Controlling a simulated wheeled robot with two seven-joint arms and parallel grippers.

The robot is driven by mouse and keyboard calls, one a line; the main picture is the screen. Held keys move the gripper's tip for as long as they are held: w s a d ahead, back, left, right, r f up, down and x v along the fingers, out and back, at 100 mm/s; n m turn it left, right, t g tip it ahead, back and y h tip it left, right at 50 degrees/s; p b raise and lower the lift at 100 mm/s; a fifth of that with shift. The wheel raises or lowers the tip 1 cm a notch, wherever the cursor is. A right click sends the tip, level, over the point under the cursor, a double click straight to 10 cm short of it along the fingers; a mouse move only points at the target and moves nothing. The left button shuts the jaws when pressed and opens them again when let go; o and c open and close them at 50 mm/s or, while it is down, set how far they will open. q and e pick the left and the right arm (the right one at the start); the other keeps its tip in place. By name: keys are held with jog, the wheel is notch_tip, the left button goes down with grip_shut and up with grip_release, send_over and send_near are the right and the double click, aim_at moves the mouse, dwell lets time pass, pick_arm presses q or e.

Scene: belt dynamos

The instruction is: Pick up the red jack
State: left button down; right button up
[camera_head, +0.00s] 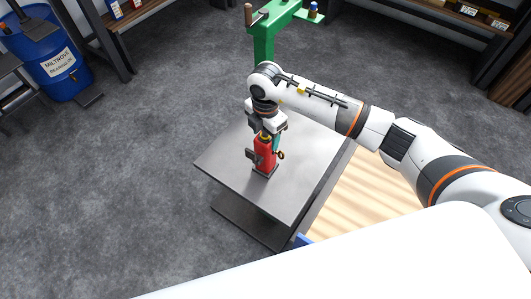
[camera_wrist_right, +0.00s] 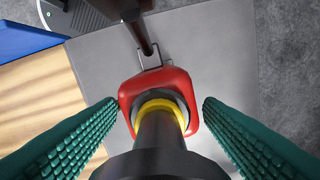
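The red jack (camera_head: 264,157) stands upright on the grey metal table (camera_head: 219,161) in the head view. In the right wrist view the jack (camera_wrist_right: 178,82) is seen from above, with a yellow ring and a dark post at its top. My right gripper (camera_head: 268,138) is directly over the jack, pointing down. In the wrist view its two green ribbed fingers (camera_wrist_right: 158,118) stand on either side of the jack's top, with visible gaps. It is open and not holding the jack. The gripper partly hides the jack's top in the head view. My left gripper is not in view.
A green press-like frame (camera_head: 264,40) stands behind the table. A light wooden surface (camera_head: 365,190) lies to the table's right. A blue barrel (camera_head: 47,55) and shelves are at the far left. Grey floor (camera_head: 130,190) is open to the left.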

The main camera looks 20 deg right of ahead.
grip_shut()
jog(key=shift+w+r, duration=0.1)
jog(key=shift+r, duration=0.05)
jog(key=shift+r, duration=0.1)
